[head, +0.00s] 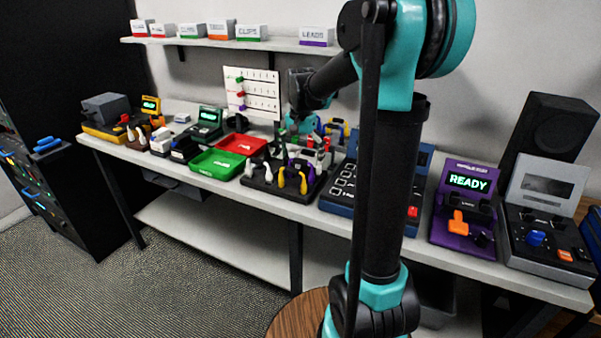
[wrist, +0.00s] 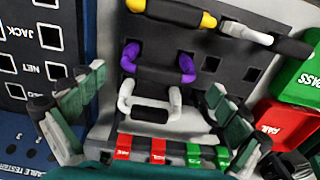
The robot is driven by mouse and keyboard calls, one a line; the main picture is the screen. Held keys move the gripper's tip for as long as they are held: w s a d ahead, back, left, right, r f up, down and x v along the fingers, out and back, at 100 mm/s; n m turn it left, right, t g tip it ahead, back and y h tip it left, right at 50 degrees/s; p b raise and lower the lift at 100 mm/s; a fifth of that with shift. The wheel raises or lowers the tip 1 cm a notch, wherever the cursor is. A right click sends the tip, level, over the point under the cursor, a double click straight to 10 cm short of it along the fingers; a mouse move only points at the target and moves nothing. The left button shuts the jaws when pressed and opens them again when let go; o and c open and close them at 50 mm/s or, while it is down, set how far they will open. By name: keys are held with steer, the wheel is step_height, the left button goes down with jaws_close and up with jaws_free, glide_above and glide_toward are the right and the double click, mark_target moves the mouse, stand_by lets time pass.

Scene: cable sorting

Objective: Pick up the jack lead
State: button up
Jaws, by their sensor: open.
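A dark rack (wrist: 205,65) fills the middle of the wrist view and holds several short leads with black middles. A yellow-ended lead (wrist: 207,20) is at the top, a purple-ended lead (wrist: 186,66) below it, and a white-ended lead (wrist: 174,97) nearest me. I cannot tell which is the jack lead; none shows a readable label. My gripper (wrist: 158,88) is open, its fingers on either side of the white-ended lead, with nothing held.
A dark blue panel with a JACK label (wrist: 17,33) lies left of the fingers. Red clips (wrist: 123,147) and green clips (wrist: 193,155) line the near edge. A green tray (wrist: 300,85) and a red tray (wrist: 272,128) are at right. A purple READY device (head: 466,205) stands farther right.

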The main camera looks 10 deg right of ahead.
mark_target(300, 180)
steer(key=shift+s+a+f, duration=0.1)
steer(key=shift+s+f, duration=0.1)
steer(key=shift+f, duration=1.25)
steer(key=shift+s+a+f, duration=0.1)
steer(key=shift+s+f, duration=0.1)
steer(key=shift+f, duration=1.2)
steer(key=shift+c, duration=0.5)
steer(key=c, duration=1)
